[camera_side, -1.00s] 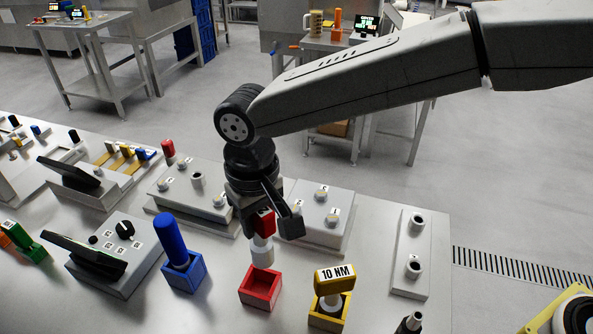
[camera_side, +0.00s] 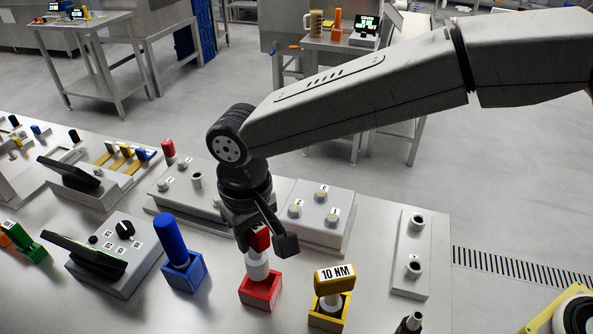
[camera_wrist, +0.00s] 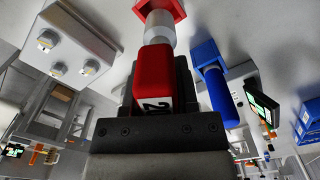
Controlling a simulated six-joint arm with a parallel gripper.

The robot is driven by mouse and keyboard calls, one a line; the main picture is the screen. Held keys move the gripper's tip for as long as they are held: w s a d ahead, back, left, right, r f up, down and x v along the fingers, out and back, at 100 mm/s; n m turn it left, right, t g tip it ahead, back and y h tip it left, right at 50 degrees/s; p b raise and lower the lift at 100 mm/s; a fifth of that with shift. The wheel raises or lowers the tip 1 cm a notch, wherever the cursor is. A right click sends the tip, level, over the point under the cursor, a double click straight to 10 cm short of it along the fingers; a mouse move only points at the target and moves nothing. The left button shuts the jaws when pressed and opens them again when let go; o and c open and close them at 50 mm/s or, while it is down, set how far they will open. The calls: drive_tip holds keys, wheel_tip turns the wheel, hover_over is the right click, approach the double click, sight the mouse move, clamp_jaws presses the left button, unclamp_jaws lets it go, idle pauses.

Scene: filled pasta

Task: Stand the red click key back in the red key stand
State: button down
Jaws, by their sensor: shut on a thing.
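The red click key has a red head (camera_side: 260,239) and a pale shaft (camera_side: 257,266). My gripper (camera_side: 262,240) is shut on its red head and holds it roughly upright. The shaft is over the red key stand (camera_side: 260,291), an open-topped red box on the steel table, and its lower end reaches the stand's opening. I cannot tell whether it touches the bottom. In the wrist view the red head (camera_wrist: 155,80) is between my jaws, with the pale shaft (camera_wrist: 159,30) leading to the red stand (camera_wrist: 165,8).
A blue key (camera_side: 170,237) leans in a blue stand (camera_side: 185,273) to the left. A yellow key marked 10 NM (camera_side: 335,279) stands in a yellow stand (camera_side: 329,315) to the right. A grey box with knobs (camera_side: 317,214) is behind. Bare table lies between the stands.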

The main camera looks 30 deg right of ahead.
sight(257, 260)
drive_tip(key=shift+f, duration=0.85)
drive_tip(key=shift+f, duration=2.7)
idle(1.9)
drive_tip(key=shift+c, duration=1.4)
unclamp_jaws()
